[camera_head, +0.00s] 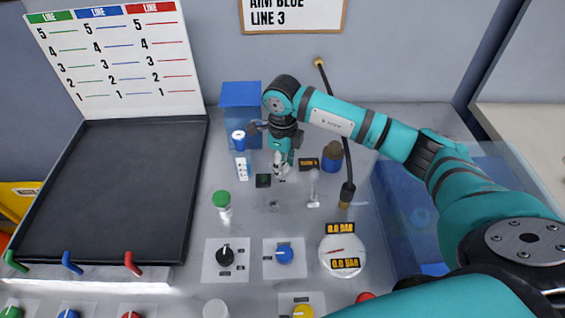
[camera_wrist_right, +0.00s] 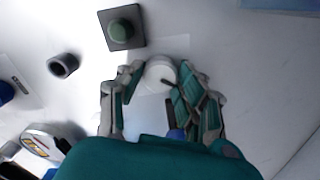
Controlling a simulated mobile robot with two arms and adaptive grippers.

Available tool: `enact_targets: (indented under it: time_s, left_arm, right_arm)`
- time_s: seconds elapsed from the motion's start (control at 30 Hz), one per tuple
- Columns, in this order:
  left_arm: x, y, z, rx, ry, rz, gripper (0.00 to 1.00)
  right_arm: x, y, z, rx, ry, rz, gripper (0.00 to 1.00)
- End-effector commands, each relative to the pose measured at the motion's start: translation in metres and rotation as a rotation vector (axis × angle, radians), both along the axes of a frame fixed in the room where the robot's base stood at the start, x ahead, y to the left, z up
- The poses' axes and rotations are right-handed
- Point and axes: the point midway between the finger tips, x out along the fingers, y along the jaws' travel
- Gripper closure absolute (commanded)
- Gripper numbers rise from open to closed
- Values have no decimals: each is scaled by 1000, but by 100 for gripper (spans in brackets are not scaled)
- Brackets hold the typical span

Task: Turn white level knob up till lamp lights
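The white level knob (camera_wrist_right: 160,73), with a dark pointer, shows in the right wrist view between the fingertips of my right gripper (camera_wrist_right: 162,76). One finger is on each side, very close to it; I cannot tell whether they touch it. In the head view my right gripper (camera_head: 283,166) points down at the panel and hides the knob. The lamp (camera_head: 263,180) is a dark green dome on a black square just left of the gripper. It also shows in the right wrist view (camera_wrist_right: 122,29) and looks unlit. My left gripper is not in view.
A green-capped vial (camera_head: 222,204), black knob (camera_head: 225,256), blue knob (camera_head: 284,254) and round gauge (camera_head: 343,256) are nearer. A black tray (camera_head: 110,190) lies left.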

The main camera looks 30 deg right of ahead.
Motion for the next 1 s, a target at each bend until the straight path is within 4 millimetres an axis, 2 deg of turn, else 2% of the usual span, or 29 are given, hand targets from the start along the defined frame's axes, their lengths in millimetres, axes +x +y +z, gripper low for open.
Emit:
enact_targets:
  time_s: [0.03,0.2,0.33,0.6,0.97,1.0]
  left_arm:
    - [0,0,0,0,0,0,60]
    - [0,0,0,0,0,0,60]
    - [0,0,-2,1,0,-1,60]
    - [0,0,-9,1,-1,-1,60]
    - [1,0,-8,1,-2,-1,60]
    - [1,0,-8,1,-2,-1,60]
  right_arm:
    - [0,0,0,0,0,0,76]
    - [0,0,0,-1,-1,0,96]
    - [0,0,0,0,-1,-35,96]
    - [0,0,0,0,-1,-250,96]
    - [0,0,1,0,-1,-281,96]
    - [0,0,1,0,-1,-281,59]
